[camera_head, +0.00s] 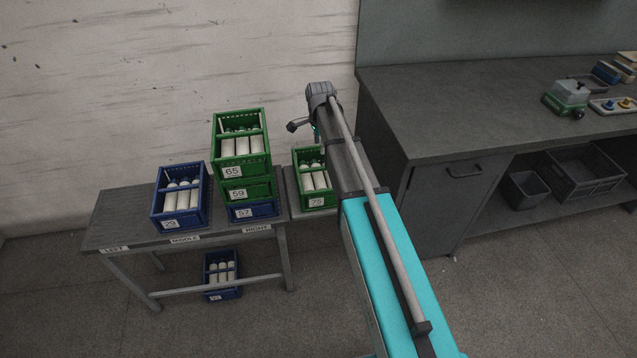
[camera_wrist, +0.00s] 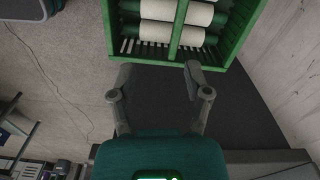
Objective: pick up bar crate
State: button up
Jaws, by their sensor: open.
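I see no clear contact. Which crate is called the bar crate cannot be told from its label.
On the table (camera_head: 120,213), a blue crate (camera_head: 168,222) labelled 79 stands at MIDDLE. Another blue crate (camera_head: 222,292) sits below. A grey workbench (camera_head: 450,100) stands right.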

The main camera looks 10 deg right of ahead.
aim_at(319, 167)
jog(key=w+m, duration=0.2)
jog(key=w, duration=0.1)
jog(key=shift+w+f, duration=0.1)
jog(key=shift+f, duration=0.25)
jog(key=shift+f+b, duration=0.15)
jog(key=shift+b, duration=0.15)
notch_tip(319, 167, down, 8)
jog(key=b, duration=0.8)
jog(key=shift+f, duration=0.2)
jog(key=shift+b, duration=0.3)
jog(key=shift+d+f+b, duration=0.15)
jog(key=shift+f+b, duration=2.35)
jog(key=shift+f, duration=0.1)
grip_shut()
